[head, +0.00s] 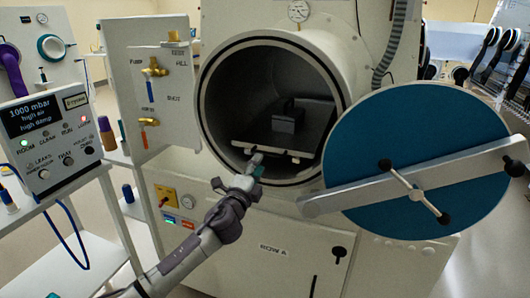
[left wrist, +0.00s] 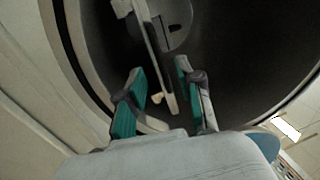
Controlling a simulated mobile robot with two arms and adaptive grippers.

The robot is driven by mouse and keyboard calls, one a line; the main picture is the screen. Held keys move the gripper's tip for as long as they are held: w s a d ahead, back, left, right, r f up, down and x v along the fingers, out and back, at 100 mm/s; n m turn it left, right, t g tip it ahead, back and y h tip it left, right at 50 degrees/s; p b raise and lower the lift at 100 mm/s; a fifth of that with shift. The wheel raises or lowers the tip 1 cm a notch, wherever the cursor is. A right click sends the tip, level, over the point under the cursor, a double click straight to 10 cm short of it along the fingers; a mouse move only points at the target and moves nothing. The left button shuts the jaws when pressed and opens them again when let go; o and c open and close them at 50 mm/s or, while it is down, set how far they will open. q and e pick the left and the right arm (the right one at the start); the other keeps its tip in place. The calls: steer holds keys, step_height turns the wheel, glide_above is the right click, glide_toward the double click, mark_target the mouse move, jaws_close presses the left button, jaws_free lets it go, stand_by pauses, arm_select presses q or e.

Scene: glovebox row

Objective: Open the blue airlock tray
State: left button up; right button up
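The airlock's round blue door (head: 365,135) stands swung open to the right, and its round chamber (head: 225,95) is exposed. A dark flat tray (head: 312,122) lies inside, with a dark block (head: 287,120) on it and a pale bar (head: 294,156) along its front edge. My left gripper (head: 256,166) is at the chamber mouth, by the left end of that bar. In the left wrist view my left gripper (left wrist: 159,83) has its two teal fingers apart, with the pale bar (left wrist: 154,58) reaching between or just beyond them; contact cannot be told. My right gripper is not in view.
A control box (head: 45,135) with a display reading 1000 mbar stands at the left. The door's metal crossbar and handle (head: 415,190) jut out at the right. A cabinet (head: 285,250) is below.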

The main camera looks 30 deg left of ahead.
mark_target(265, 154)
arm_select(q)
steer(key=x, duration=0.6)
steer(key=shift+w, duration=0.15)
steer(key=shift+c, duration=0.4)
jaws_close()
